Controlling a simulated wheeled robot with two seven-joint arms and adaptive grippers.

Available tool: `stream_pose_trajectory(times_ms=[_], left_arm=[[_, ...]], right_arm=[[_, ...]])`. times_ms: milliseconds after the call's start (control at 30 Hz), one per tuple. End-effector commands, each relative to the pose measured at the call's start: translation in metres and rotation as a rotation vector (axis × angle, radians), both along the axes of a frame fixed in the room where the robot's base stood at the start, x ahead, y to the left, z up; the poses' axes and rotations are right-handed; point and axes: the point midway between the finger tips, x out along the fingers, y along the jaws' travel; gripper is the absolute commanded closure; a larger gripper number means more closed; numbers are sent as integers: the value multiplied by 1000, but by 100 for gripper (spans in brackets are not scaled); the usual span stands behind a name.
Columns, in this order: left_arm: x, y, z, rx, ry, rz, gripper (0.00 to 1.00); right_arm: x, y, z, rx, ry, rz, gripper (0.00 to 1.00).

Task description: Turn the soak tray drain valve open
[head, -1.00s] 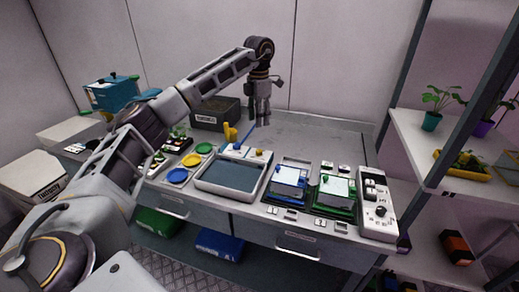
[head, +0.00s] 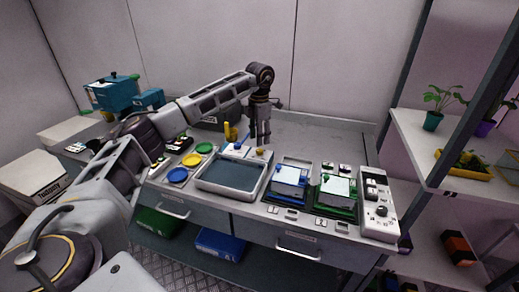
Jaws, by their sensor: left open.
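The soak tray (head: 203,182) sits on the bench, a pale rectangular tray holding dark water. At its back edge is a white block with small yellow and blue parts; a yellow knob (head: 260,151) on its right end may be the drain valve, too small to tell its setting. A taller yellow handle (head: 229,131) stands just behind the tray's back left. My left gripper (head: 261,142) points down, open, just above and behind the yellow knob, with its fingertips close to it. I cannot tell whether they touch. My right gripper is not in view.
Yellow, green and blue discs (head: 178,175) lie left of the tray. Blue and green trays (head: 332,204) and a white control panel (head: 378,212) stand to the right. The bench's back right is clear. A plant shelf (head: 413,140) stands at the far right.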

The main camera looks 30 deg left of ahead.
Motion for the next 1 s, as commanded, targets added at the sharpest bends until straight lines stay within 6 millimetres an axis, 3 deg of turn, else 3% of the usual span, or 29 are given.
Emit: stream_pose_trajectory(times_ms=[400,867,1000], left_arm=[[0,0,-50,0,0,1,57],[0,0,-59,-1,-1,0,57],[0,0,-59,-1,-1,0,71]], right_arm=[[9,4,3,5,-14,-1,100],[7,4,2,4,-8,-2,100],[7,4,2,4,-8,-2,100]])
